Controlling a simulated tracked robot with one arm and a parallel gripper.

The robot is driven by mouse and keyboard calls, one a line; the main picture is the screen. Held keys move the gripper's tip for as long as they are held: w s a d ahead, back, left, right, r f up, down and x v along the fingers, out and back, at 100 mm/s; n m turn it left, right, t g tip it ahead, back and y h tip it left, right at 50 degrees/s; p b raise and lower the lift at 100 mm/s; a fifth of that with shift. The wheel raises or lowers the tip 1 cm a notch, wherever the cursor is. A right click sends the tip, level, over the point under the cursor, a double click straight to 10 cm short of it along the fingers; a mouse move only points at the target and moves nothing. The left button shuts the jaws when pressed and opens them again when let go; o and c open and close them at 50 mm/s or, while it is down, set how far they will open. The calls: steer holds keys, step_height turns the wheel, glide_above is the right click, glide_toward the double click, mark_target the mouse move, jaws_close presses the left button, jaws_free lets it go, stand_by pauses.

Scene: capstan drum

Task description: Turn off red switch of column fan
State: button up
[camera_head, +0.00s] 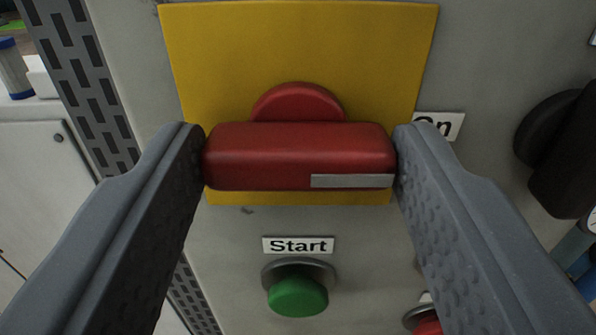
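The red switch (270,156) is a horizontal red bar handle with a light grey strip near its right end. It sits on a round red base, on a yellow plate (300,50) on a grey panel. My gripper (300,160) has one finger at each end of the bar. Both fingertips appear to touch its ends. The handle lies level, and its grey strip is on the side of the "On" label (452,121), which the right finger partly covers.
Below the switch is a green button (297,294) under a "Start" label (298,245). A red button (428,325) shows partly at the bottom, beside the right finger. A black knob (563,150) juts out at right. A perforated grey strip (85,85) runs down the left.

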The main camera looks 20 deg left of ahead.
stand_by(0.3)
steer(key=shift+n+b, duration=0.35)
steer(key=shift+n, duration=0.35)
steer(key=n, duration=0.3)
steer(key=shift+b, duration=0.4)
steer(key=n, duration=0.5)
steer(key=n+p, duration=0.1)
steer(key=n, duration=0.5)
steer(key=shift+a+f+n, duration=0.1)
steer(key=shift+n, duration=0.2)
steer(key=shift+a+f+n, duration=0.1)
steer(key=shift+f+n, duration=0.05)
steer(key=shift+n, duration=0.75)
steer(key=shift+f, duration=0.1)
